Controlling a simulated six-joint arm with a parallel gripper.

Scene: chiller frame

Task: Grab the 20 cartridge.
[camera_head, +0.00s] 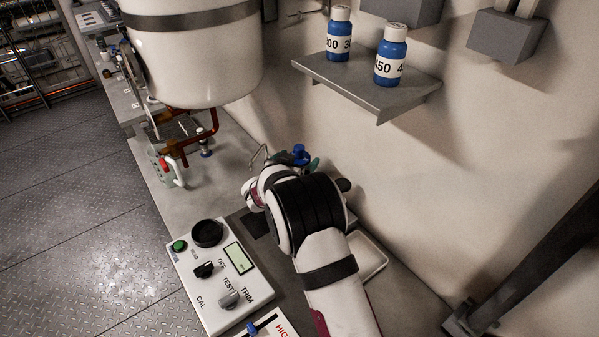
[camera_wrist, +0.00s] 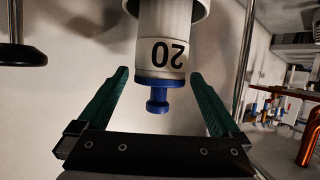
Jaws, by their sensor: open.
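The 20 cartridge (camera_wrist: 162,55) is in the upper middle of the wrist view. It has a white body, an upside-down "20" on its label and a blue end with a small blue knob. Its far end meets a wider white part at the top edge. My gripper (camera_wrist: 160,74) is open, with one green finger on each side of the blue end and a visible gap on both sides. In the head view, my arm mostly hides my gripper; a bit of green finger and a blue part show beyond the wrist, and I cannot tell whether the blue is the cartridge.
A control panel (camera_head: 217,283) with knobs lies left of my arm. A wall shelf (camera_head: 345,82) holds two blue bottles. A large white vessel (camera_head: 195,50) hangs at upper left above a glass jug (camera_head: 165,166). A dark round-footed post (camera_wrist: 20,54) stands left in the wrist view.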

